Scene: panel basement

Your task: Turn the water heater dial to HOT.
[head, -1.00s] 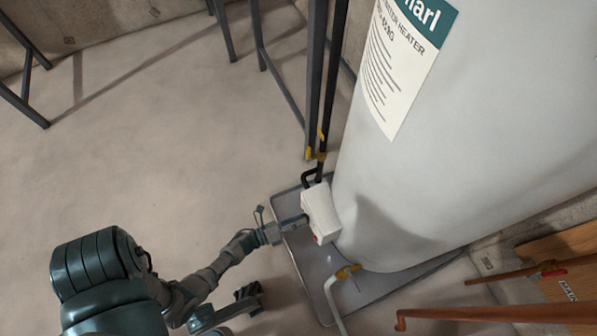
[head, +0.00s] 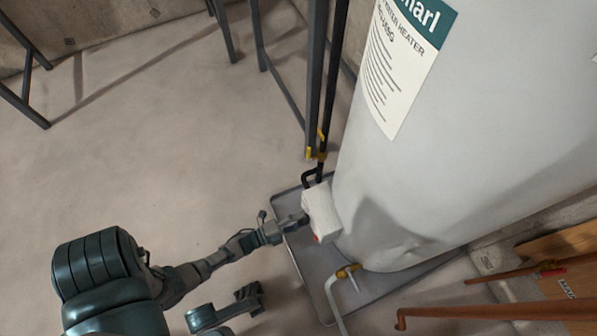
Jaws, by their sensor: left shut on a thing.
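The water heater (head: 465,130) is a large pale grey tank on the right. Its white control box (head: 321,210) sits low on the tank's left side, with a bit of red at its lower edge. My left gripper (head: 300,221) reaches the box's left face and is shut on the dial there. The dial itself and its markings are hidden by the gripper and the angle, so its setting cannot be read. Another gripper (head: 249,297), apparently my right one, is low in the view, away from the heater; its fingers appear apart.
The heater stands in a grey metal drain pan (head: 318,292). A black gas pipe with a yellow valve (head: 317,153) rises behind the box. A drain valve (head: 348,271) and copper pipes (head: 480,312) are at lower right. Open floor lies left.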

